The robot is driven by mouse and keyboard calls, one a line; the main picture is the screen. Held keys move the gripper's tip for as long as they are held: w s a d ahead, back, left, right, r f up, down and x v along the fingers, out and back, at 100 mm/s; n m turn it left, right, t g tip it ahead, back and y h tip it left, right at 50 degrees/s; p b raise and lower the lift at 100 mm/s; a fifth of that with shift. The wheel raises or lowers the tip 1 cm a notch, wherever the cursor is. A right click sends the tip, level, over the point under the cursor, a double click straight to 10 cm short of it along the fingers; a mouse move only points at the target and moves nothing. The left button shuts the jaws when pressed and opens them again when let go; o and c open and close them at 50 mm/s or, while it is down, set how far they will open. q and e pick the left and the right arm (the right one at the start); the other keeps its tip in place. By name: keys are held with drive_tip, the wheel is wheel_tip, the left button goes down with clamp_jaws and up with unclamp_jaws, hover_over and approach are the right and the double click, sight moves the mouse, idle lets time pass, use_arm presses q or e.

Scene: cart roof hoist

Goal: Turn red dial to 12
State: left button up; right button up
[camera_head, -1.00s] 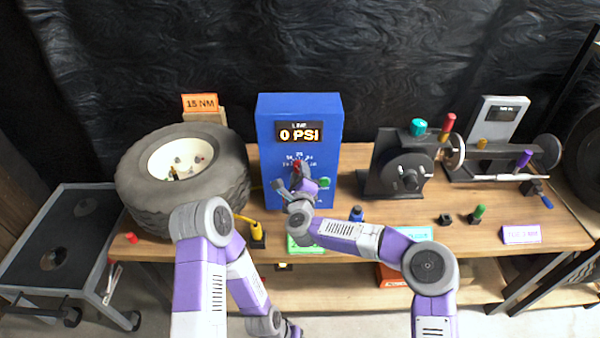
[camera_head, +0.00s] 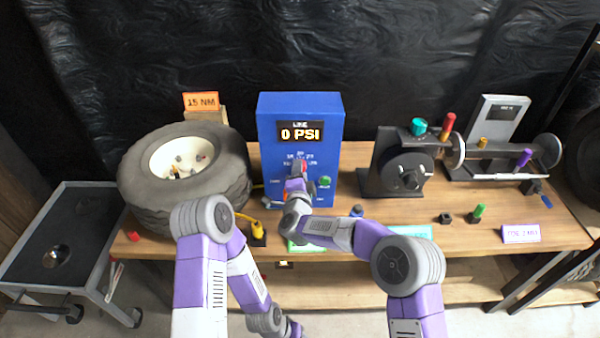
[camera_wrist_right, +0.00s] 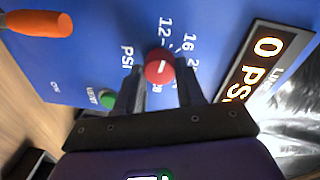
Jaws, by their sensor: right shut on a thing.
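The blue panel (camera_head: 330,108) stands at the back of the bench, its display reading 0 PSI. The red dial (camera_wrist_right: 160,67) is low on its face, with a short white mark on its front. It also shows in the head view (camera_head: 301,165), partly covered by my gripper. In the right wrist view the printed 12 and 16 lie just above the dial, and PSI is to its left. My right gripper (camera_wrist_right: 160,88) is shut on the red dial, one finger on each side. The number the mark points to is hard to tell.
A green button (camera_wrist_right: 107,98) sits beside the dial, and an orange-tipped thing (camera_wrist_right: 40,23) juts in near the panel. A black spool device (camera_head: 385,180) stands to the right.

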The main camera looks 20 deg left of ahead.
drive_tip(key=shift+n, duration=1)
drive_tip(key=o, duration=1)
drive_tip(key=shift+o, duration=0.2)
drive_tip(key=shift+s, duration=0.1)
drive_tip(key=v, duration=0.7)
drive_tip(key=shift+s+p, duration=0.25)
drive_tip(key=shift+p, duration=0.15)
